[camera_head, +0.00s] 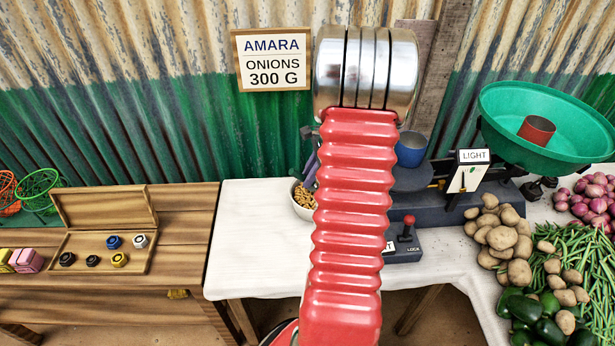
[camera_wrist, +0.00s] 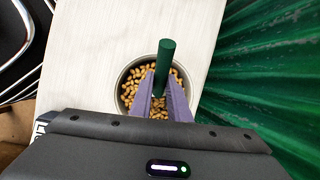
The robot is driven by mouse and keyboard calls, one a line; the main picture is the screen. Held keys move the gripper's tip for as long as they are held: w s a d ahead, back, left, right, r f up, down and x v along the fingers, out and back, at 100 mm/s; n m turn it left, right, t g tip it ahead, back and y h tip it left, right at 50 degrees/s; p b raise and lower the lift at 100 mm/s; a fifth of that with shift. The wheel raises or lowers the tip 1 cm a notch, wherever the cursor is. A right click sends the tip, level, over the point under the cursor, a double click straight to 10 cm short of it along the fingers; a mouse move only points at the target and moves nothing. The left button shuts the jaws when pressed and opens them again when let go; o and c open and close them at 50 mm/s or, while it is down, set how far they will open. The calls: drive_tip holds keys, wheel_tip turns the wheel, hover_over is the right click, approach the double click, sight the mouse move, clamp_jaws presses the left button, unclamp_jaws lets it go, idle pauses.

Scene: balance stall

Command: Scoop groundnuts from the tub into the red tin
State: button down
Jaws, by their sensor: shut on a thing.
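The tub (camera_head: 302,211) is a pale round bowl of tan groundnuts on the white table, partly hidden behind my red arm. It also shows in the wrist view (camera_wrist: 120,104), with groundnuts (camera_wrist: 130,88) inside. My gripper (camera_wrist: 160,84) has purple fingers shut on a green handle (camera_wrist: 166,58), which I take to be the scoop's. The handle stands over the tub in the wrist view; the scoop's bowl is hidden, so I cannot tell whether it touches the nuts. The red tin (camera_head: 536,131) stands in the green pan (camera_head: 500,108) at the right.
A dark balance carries the green pan and a blue tin (camera_head: 411,150). A LIGHT sign (camera_head: 474,156) and a red-knobbed lock box (camera_head: 403,246) stand near. Potatoes (camera_head: 497,235), onions, beans and peppers crowd the right. A wooden weight box (camera_head: 105,253) sits left. The corrugated wall is behind.

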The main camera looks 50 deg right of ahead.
wheel_tip(320, 180, up, 11)
idle(1.3)
wheel_tip(320, 180, up, 2)
drive_tip(key=g+h, duration=0.2)
drive_tip(key=h, duration=0.1)
drive_tip(key=g+h, duration=0.2)
drive_tip(key=h, duration=0.2)
drive_tip(key=shift+n+g, duration=0.3)
drive_tip(key=shift+n, duration=0.1)
idle(0.6)
